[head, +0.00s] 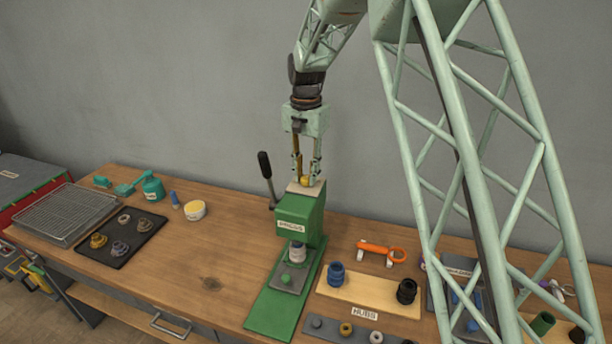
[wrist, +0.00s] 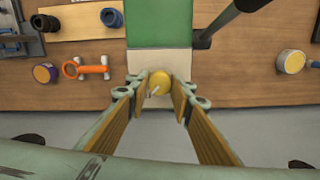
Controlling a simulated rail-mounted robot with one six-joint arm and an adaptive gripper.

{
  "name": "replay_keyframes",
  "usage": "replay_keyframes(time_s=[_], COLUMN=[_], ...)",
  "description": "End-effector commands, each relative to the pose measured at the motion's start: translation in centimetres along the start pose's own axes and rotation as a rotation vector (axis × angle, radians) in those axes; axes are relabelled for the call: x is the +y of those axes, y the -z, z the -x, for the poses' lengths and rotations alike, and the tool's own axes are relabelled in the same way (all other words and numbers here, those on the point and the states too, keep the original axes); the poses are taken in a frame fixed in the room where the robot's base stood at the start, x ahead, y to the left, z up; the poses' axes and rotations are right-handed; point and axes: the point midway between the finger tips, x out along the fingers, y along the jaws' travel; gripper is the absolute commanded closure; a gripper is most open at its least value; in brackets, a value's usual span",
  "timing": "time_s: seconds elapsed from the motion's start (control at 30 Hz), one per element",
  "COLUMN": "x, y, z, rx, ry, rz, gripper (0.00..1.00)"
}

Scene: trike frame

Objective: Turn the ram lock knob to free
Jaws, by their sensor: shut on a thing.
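The green press (head: 313,212) stands on the bench with a pale plate on its top; the plate also shows in the wrist view (wrist: 138,62). The yellow ram lock knob (wrist: 159,78) sits on that plate, with a small pale pointer toward the lower left. My gripper (head: 306,177) points down over the press top. In the wrist view its fingers (wrist: 159,90) stand on both sides of the knob and are shut on it. The knob is mostly hidden by the fingers in the head view. A grey hub-like piece (head: 297,252) sits under the ram.
The press's black-knobbed lever (head: 266,168) rises to its left, near my gripper. To the right are an orange tool (head: 382,250) and a pale hubs board (head: 365,295) with blue and black hubs. A black tray (head: 118,240) and wire rack (head: 68,214) lie left.

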Motion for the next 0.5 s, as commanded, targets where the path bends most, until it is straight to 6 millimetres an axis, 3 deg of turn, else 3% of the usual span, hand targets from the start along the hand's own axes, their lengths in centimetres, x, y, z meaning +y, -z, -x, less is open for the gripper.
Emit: replay_keyframes(time_s=[0.5], x=[-0.01], y=[0.00], z=[0.02], rx=[0.000], ry=[0.000], rz=[-0.050], gripper=[0.89])
